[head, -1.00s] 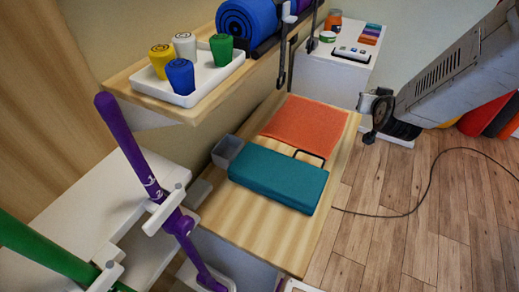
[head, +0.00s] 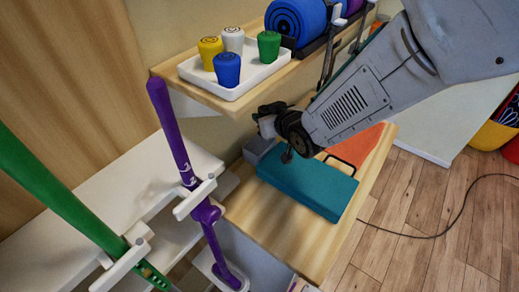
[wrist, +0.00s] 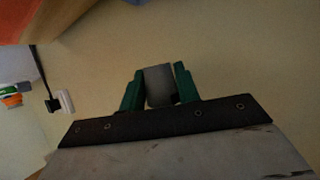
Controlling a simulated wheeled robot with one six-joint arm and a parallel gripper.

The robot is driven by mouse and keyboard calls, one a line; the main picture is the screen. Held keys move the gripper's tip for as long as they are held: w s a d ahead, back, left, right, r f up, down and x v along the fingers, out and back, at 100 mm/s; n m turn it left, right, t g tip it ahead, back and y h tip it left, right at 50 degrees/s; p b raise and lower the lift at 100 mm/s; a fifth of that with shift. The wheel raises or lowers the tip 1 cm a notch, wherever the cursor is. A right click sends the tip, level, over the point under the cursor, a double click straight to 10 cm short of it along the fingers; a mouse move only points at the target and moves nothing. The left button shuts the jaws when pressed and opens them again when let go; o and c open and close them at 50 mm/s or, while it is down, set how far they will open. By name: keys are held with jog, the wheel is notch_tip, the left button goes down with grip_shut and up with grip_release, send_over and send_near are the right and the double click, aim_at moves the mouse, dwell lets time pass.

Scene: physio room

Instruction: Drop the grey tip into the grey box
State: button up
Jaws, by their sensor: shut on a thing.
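The grey tip (wrist: 158,86) is between the green fingers of my gripper (wrist: 158,90) in the wrist view, and the fingers are shut on it. In the head view my gripper (head: 264,118) hangs just above the back of the low wooden top, near the grey box. The small grey box (head: 256,151) stands on that top, beside the left end of a teal case. My gripper overlaps its upper part in the picture, so its inside is hidden. The exact height over it is hard to tell.
A shelf above holds a white tray (head: 235,86) with yellow, white, blue and green tips. Purple (head: 172,130) and green (head: 60,205) sticks stand left.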

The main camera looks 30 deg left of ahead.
jog(key=shift+f, duration=2.65)
jog(key=o, duration=1.1)
jog(key=shift+o, duration=0.2)
jog(key=v, duration=0.7)
jog(key=shift+s+d+r, duration=0.15)
jog(key=shift+d, duration=0.2)
